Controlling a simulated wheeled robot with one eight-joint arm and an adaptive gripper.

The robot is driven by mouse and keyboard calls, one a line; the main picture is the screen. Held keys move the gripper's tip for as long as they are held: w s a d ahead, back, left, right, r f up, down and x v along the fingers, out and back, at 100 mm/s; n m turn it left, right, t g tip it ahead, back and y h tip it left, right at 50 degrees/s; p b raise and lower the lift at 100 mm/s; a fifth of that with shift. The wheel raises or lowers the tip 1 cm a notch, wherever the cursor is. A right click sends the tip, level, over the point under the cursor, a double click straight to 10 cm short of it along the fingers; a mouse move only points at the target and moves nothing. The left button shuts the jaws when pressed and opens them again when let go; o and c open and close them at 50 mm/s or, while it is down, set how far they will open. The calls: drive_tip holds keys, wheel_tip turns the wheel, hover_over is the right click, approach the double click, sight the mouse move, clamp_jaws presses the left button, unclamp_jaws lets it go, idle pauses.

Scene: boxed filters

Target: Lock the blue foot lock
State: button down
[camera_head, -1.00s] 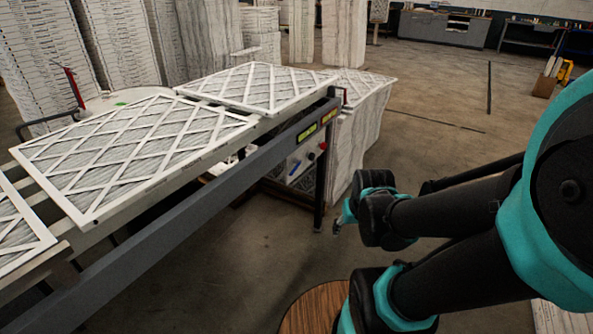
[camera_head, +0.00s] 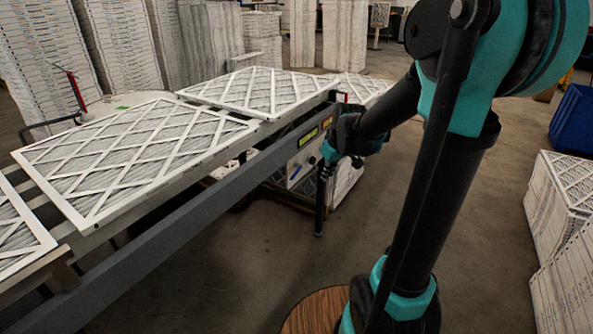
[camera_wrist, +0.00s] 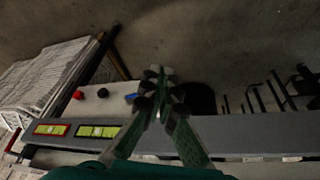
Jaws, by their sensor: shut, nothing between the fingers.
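A small blue piece (camera_head: 295,171) shows on the white panel under the far end of the conveyor rail. It is the only blue lock-like part I see, and I cannot tell for sure that it is the foot lock. In the wrist view the blue piece (camera_wrist: 132,98) lies just left of my fingers, in line with a red knob (camera_wrist: 78,95) and a black knob (camera_wrist: 103,92). My gripper (camera_wrist: 158,74) is shut and empty, with its fingertips together. In the head view my gripper (camera_head: 326,165) is beside the rail's end, right of the blue piece, partly hidden by its own wrist.
The grey rail (camera_head: 215,185) with yellow labels runs along the conveyor, which carries white lattice filters (camera_head: 135,150). A dark leg (camera_head: 319,215) stands below my gripper. Filter stacks (camera_head: 560,190) and a blue bin (camera_head: 575,120) stand at right. Floor between is clear.

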drive_tip(key=w+a+n, duration=0.2)
drive_tip(key=w+a, duration=0.1)
drive_tip(key=w, duration=0.6)
drive_tip(key=w+a+n+y, duration=0.1)
drive_tip(key=w+a+n, duration=0.2)
drive_tip(key=w, duration=0.6)
drive_tip(key=shift+r+y, duration=0.3)
drive_tip(key=shift+r, duration=0.1)
drive_tip(key=shift+f, duration=0.15)
drive_tip(key=d+x, duration=0.1)
drive_tip(key=x, duration=1.2)
drive_tip(key=shift+s+f, duration=0.2)
drive_tip(key=shift+f, duration=0.3)
